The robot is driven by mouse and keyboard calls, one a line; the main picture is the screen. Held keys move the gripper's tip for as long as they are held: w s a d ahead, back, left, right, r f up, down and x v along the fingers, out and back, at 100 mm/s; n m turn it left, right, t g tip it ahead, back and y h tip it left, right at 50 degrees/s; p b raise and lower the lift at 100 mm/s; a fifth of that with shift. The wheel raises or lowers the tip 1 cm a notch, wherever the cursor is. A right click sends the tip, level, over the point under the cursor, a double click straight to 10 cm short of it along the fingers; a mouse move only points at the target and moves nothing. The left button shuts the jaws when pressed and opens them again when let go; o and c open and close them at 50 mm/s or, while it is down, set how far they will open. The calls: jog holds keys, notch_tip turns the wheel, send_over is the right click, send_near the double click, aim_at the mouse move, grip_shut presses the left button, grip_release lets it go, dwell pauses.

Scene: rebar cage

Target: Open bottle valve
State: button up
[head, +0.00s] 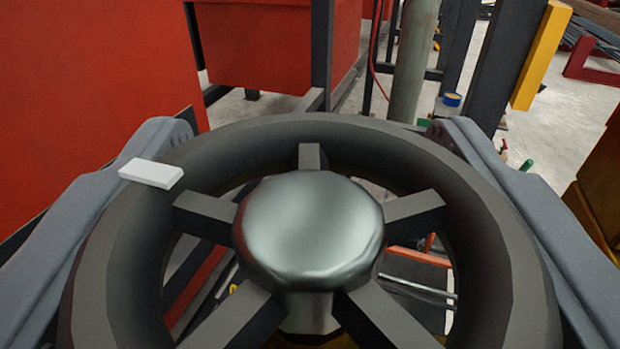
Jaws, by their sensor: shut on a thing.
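A dark grey valve handwheel (340,130) fills the lower middle of the head view, very close to the camera. It has a thick rim, several spokes and a shiny rounded metal hub (308,232). A small white block-shaped mark (151,173) sits on the rim's upper left. My gripper (308,140) has one grey finger on each side of the wheel, and it is shut on the rim from left and right. The wheel's lower edge is cut off by the frame, and the bottle below it is mostly hidden.
A large red panel (90,90) stands close on the left. A red box (265,45) on a dark frame is behind the wheel. A grey-green vertical pipe (414,60) and dark posts with a yellow part (541,55) stand beyond. Concrete floor (570,125) shows at right.

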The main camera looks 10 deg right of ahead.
jog(key=shift+r, duration=0.15)
jog(key=o, duration=1)
jog(key=shift+c, duration=0.2)
